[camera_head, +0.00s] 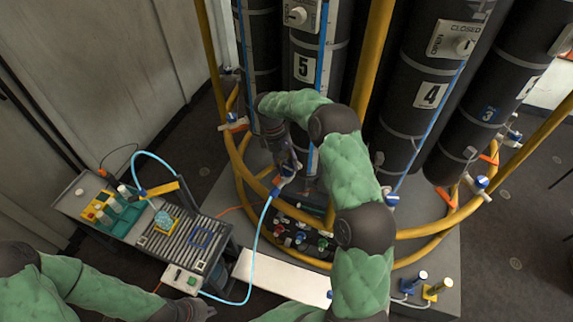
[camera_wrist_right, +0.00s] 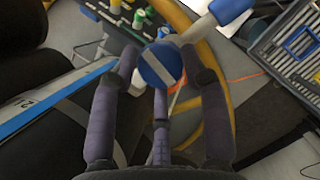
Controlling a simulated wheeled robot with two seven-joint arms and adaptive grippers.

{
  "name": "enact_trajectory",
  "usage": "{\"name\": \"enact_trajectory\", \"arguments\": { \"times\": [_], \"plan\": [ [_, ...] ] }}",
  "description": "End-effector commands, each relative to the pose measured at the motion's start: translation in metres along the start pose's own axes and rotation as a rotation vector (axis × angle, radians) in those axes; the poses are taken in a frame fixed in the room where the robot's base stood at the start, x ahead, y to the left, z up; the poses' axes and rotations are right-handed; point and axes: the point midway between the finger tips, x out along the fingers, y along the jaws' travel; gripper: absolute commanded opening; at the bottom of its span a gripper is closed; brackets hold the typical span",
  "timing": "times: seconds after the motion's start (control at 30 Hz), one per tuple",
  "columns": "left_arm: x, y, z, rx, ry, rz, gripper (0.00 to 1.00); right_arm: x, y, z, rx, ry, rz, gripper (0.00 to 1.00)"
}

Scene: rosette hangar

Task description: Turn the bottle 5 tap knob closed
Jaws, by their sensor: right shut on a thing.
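Bottle 5 is a dark cylinder with a white number 5 label (camera_head: 304,67). In the right wrist view, a round blue tap knob (camera_wrist_right: 160,65) with a white stripe sits between the fingers of my right gripper (camera_wrist_right: 160,80). The stripe runs slantwise. In the head view, my right gripper (camera_head: 287,164) reaches down at the low front of bottle 5, shut on the blue knob, which its hand partly hides. My left gripper (camera_head: 197,311) is at the bottom left edge of the head view, away from the bottles; its fingers are too unclear to judge.
A yellow ring rail (camera_head: 243,168) curves around the bottles. A light blue hose (camera_head: 261,226) runs from near the knob to a grey cart (camera_head: 213,232) with tools. Bottle 4 (camera_head: 430,95) stands to the right. A white panel (camera_head: 285,276) lies in front.

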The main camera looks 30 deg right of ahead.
Motion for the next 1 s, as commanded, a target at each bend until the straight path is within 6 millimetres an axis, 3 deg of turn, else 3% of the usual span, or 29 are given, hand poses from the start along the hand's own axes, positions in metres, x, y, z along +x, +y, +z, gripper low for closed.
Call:
{"name": "enact_trajectory", "arguments": {
  "times": [0.47, 0.5, 0.57, 1.0],
  "plan": [
    [0.0, 0.0, 0.0, 0.0, 0.0, 0.0, 0.0, 0.006, -0.005, 0.001, 0.01, -0.013, -0.015, 0.13],
    [0.0, 0.0, 0.0, 0.0, 0.0, 0.0, 0.0, 0.006, -0.005, 0.001, 0.01, -0.013, -0.015, 0.48],
    [0.0, 0.0, 0.0, 0.0, 0.0, 0.0, 0.0, 0.006, -0.005, 0.001, 0.009, -0.013, -0.015, 0.65],
    [0.0, 0.0, 0.0, 0.0, 0.0, 0.0, 0.0, -0.004, -0.001, 0.0, 0.013, -0.002, -0.008, 0.66]
  ]
}}
